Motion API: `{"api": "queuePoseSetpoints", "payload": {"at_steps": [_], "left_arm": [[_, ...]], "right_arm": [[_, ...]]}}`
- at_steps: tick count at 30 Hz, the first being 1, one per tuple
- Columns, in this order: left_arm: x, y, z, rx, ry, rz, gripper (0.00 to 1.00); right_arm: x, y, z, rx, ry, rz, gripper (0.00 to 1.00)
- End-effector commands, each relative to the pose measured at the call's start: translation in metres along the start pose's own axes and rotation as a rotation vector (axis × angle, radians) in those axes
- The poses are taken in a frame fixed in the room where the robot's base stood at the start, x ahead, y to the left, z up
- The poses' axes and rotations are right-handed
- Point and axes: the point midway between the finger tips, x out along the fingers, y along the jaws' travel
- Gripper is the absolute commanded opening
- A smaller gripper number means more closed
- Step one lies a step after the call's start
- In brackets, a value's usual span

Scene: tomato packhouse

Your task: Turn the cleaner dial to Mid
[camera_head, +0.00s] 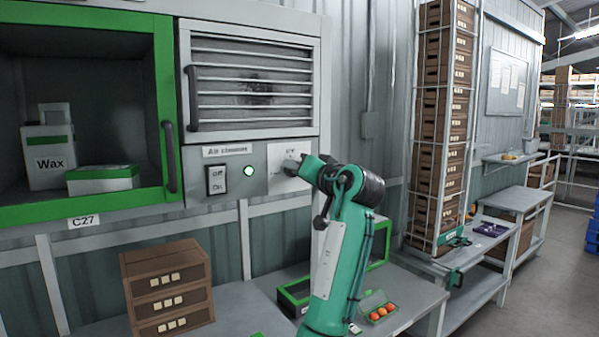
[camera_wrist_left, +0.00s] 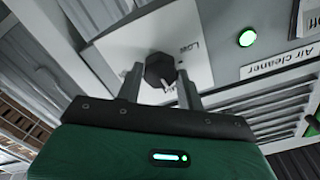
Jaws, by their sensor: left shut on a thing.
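The cleaner dial is a dark, faceted knob (camera_wrist_left: 160,69) on a pale plate (camera_wrist_left: 122,48), which also shows in the head view (camera_head: 279,153). In the wrist view the plate carries the word Low, seen turned over; no Mid mark is readable. A short white line shows on the knob, but I cannot tell which setting it points to. My left gripper (camera_head: 291,166) is at the plate, its two fingers on either side of the knob and shut on it (camera_wrist_left: 160,84). In the head view the gripper mostly hides the knob. My right gripper is not in view.
Left of the dial are a lit green lamp (camera_head: 248,171), an Off/On switch (camera_head: 216,180) and the Air cleaner label (camera_head: 227,149). A louvred door (camera_head: 250,126) with a black handle is above. A green-framed cabinet (camera_head: 166,60) stands left. Brown crates (camera_head: 170,290) sit on the bench below.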

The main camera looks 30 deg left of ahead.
Motion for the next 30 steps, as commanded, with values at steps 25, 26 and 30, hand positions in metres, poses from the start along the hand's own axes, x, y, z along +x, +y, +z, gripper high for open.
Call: {"api": "queuePoseSetpoints", "payload": {"at_steps": [25,26,30], "left_arm": [[-0.0004,-0.0018,-0.003,0.138,0.007,-0.002,0.15],[-0.0005,-0.0018,-0.003,0.138,0.007,-0.002,0.4],[-0.0004,-0.0013,-0.0023,0.139,0.006,-0.002,0.6]], "right_arm": [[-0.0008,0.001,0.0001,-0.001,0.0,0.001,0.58],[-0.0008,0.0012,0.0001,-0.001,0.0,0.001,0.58],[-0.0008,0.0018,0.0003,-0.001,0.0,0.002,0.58]]}}
